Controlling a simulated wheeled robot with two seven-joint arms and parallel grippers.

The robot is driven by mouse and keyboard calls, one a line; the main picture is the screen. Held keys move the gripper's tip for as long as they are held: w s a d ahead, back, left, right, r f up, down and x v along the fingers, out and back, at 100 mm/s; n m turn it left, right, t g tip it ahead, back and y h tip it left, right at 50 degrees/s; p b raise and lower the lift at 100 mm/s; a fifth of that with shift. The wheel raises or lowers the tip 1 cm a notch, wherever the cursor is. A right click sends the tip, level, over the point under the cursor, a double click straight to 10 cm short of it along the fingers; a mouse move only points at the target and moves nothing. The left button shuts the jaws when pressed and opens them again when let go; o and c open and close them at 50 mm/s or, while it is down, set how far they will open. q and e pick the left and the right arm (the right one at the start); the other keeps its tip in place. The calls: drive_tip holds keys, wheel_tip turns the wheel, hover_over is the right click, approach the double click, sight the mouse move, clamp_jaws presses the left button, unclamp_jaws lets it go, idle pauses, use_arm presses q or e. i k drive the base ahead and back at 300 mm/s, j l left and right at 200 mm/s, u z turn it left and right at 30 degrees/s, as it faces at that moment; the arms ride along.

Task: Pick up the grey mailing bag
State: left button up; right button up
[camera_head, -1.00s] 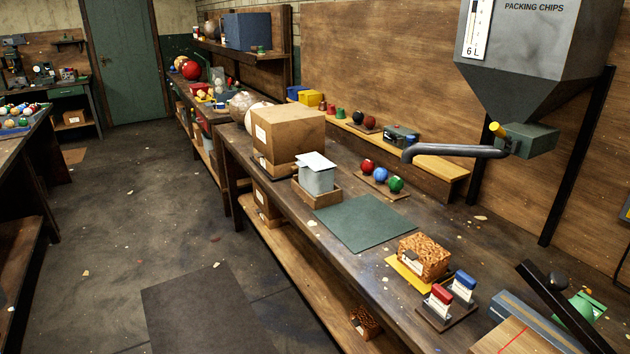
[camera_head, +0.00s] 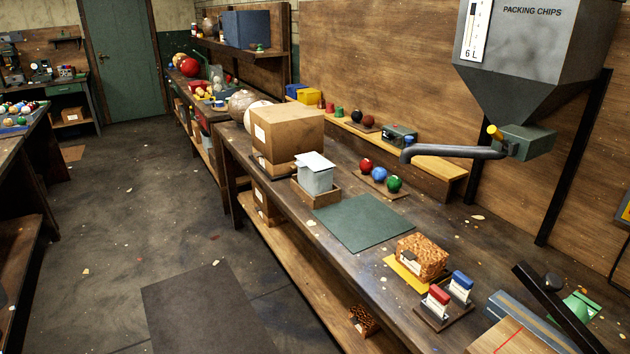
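A light grey, box-like item with a white flap on top (camera_head: 316,178) stands upright in a shallow wooden tray (camera_head: 326,198) on the long workbench. It looks like the grey mailing bag, though its material is hard to tell at this size. It is just in front of a large cardboard box (camera_head: 287,136) and at the far left corner of a green mat (camera_head: 363,222). Neither of my grippers shows in the head view.
Three balls, red, blue and green (camera_head: 380,174), sit on a small board behind the mat. A patterned box (camera_head: 422,257) and red and blue stampers (camera_head: 449,292) are nearer. A grey hopper spout (camera_head: 455,153) overhangs the bench. The mat is bare; the floor at left is open.

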sight(316, 183)
drive_tip(key=z, duration=0.4)
drive_tip(key=i+j+z, duration=0.45)
drive_tip(key=z, duration=0.2)
drive_tip(key=i+j+z, duration=0.1)
drive_tip(key=j, duration=0.25)
drive_tip(key=i+j, duration=0.25)
drive_tip(key=j, duration=0.15)
drive_tip(key=i+j+z, duration=0.15)
drive_tip(key=j, duration=0.25)
drive_tip(key=i+j, duration=0.2)
drive_tip(key=j, duration=0.2)
drive_tip(key=i+j, duration=0.15)
drive_tip(key=j, duration=0.2)
drive_tip(key=i+j, duration=0.15)
drive_tip(key=j, duration=0.25)
drive_tip(key=z, duration=0.05)
